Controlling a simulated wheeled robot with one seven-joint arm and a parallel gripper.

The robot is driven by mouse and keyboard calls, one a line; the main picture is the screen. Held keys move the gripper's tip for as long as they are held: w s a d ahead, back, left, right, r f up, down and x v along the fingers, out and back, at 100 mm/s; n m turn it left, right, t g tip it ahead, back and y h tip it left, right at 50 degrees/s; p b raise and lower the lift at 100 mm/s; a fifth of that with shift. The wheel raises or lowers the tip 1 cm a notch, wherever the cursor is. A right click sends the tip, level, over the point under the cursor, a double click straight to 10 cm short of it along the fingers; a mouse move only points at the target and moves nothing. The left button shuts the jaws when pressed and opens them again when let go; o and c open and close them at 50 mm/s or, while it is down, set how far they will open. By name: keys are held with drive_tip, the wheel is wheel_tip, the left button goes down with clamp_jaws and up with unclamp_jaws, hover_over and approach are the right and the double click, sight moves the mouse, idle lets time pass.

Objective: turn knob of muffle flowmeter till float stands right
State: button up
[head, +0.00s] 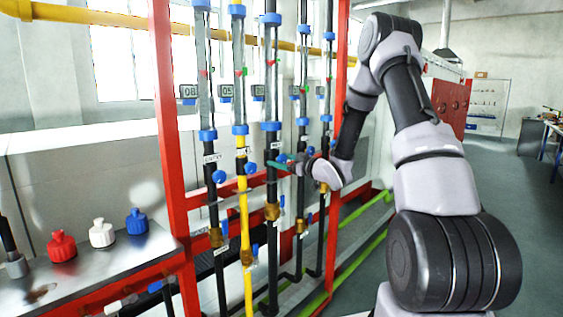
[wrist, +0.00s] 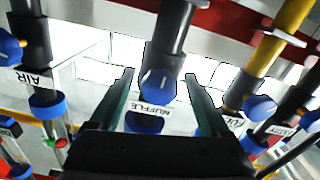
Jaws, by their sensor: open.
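In the wrist view the blue muffle knob (wrist: 158,86) sits on a dark pipe, with the white MUFFLE label (wrist: 150,108) beside it. My gripper (wrist: 159,78) is open, one dark green finger on each side of the knob, with visible gaps and no clear contact. In the head view my gripper (head: 277,164) reaches in from the right at the third column from the left. The muffle flowmeter tube (head: 271,90) rises above it. The float's height against its marks is too small to read. My gripper partly hides the knob there.
The yellow pipe (head: 242,205) stands close left of the muffle column, with its own blue knob (head: 251,168). Other dark columns stand close to the right. A red frame post (head: 166,110) is at left. Red, white and blue bottles (head: 102,234) stand on a metal bench.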

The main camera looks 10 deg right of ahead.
clamp_jaws()
drive_tip(key=shift+n, duration=0.4)
unclamp_jaws()
drive_tip(key=shift+s+d, duration=0.1)
drive_tip(key=v, duration=1)
drive_tip(key=shift+s+d, duration=0.2)
drive_tip(key=shift+s, duration=0.05)
